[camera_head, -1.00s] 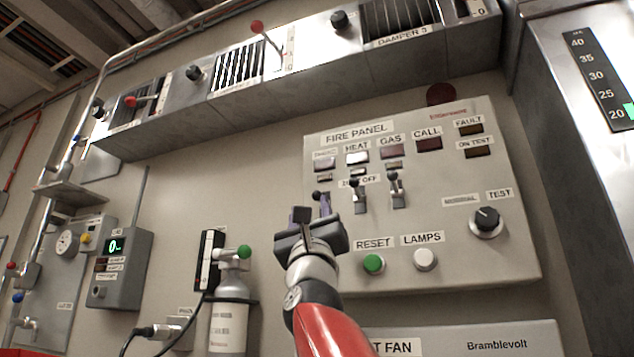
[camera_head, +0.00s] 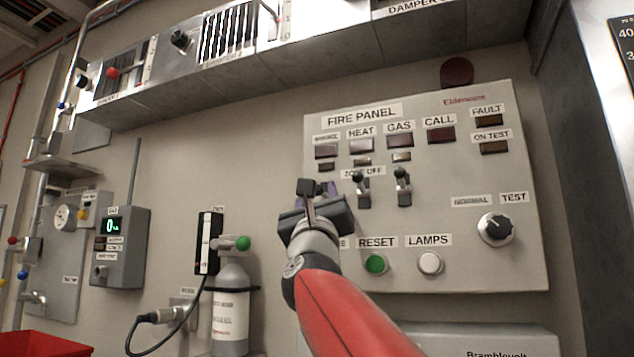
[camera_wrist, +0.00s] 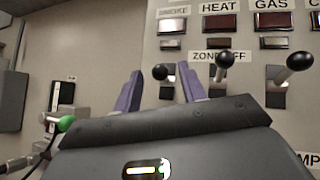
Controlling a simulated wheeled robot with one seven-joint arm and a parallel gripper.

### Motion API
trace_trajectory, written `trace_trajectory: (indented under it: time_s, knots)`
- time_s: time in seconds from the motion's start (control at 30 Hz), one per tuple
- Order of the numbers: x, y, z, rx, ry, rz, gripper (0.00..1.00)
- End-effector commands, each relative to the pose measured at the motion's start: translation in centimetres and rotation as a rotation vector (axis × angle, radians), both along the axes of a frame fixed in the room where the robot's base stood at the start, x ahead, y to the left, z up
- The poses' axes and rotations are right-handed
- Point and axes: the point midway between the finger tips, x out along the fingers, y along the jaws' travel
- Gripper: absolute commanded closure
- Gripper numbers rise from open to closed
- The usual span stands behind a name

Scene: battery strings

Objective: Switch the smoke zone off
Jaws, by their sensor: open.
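The fire panel (camera_head: 450,270) hangs on the wall with a "ZONE OFF" row of ball-tipped levers. In the wrist view the smoke lever (camera_wrist: 160,73) is under the smoke label (camera_wrist: 172,12); its ball appears between my gripper's purple fingers. The heat lever (camera_wrist: 218,54) is just right of the right finger, and the gas lever (camera_wrist: 301,58) is farther right. My gripper (camera_wrist: 162,66) is open; contact with the smoke lever cannot be told. In the head view my gripper (camera_head: 318,190) largely hides the smoke lever, left of the heat lever (camera_head: 361,190) and gas lever (camera_head: 403,187).
Below the levers are a green reset button (camera_head: 375,264), a white lamps button (camera_head: 430,263) and a normal/test knob (camera_head: 496,229). A gas cylinder (camera_head: 231,300) with a green knob stands left. A damper housing (camera_head: 340,50) runs above.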

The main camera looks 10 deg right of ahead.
Motion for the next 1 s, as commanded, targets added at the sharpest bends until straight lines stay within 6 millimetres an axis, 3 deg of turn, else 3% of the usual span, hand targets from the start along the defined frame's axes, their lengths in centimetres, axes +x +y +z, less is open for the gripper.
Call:
trace_trajectory:
  time_s: [0.37, 0.7, 1.0]
  knots:
    - [0.7, -0.2, 0.6, 0.000, -0.001, 0.000, 0.59]
    - [0.7, -0.2, 0.6, 0.000, -0.001, 0.000, 1.00]
    - [0.8, -0.1, -0.4, -0.031, -0.045, 0.005, 1.00]
